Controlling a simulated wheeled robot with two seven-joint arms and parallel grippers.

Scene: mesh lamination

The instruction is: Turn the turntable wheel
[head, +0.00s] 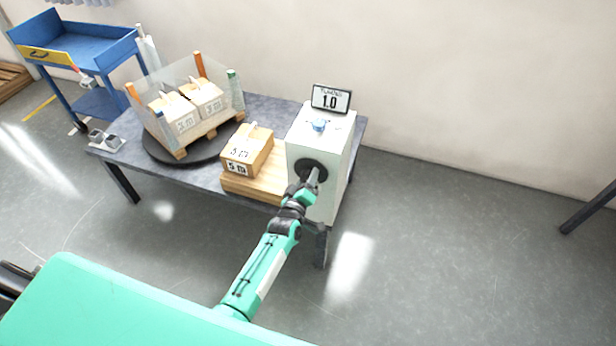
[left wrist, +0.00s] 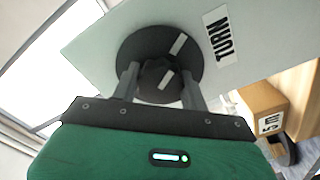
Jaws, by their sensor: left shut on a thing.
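The turntable wheel is a black round disc with a raised central knob (left wrist: 158,80) and white marks, on the face of a white box (head: 322,150). In the head view the wheel (head: 308,166) is partly covered by my left gripper (head: 313,176). In the left wrist view my left gripper (left wrist: 160,88) has one finger on each side of the knob and is shut on it. A "TURN" label (left wrist: 222,38) is beside the wheel. A display reading 1.0 (head: 331,98) stands on the box. The dark turntable (head: 150,148) is at the table's left. My right gripper is not in view.
A pallet with cartons, corner posts and clear film (head: 186,110) stands on the turntable. A carton (head: 246,150) sits on a wooden block (head: 266,181) left of the box. A blue cart (head: 80,45) stands behind left. Floor on the right is mostly clear.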

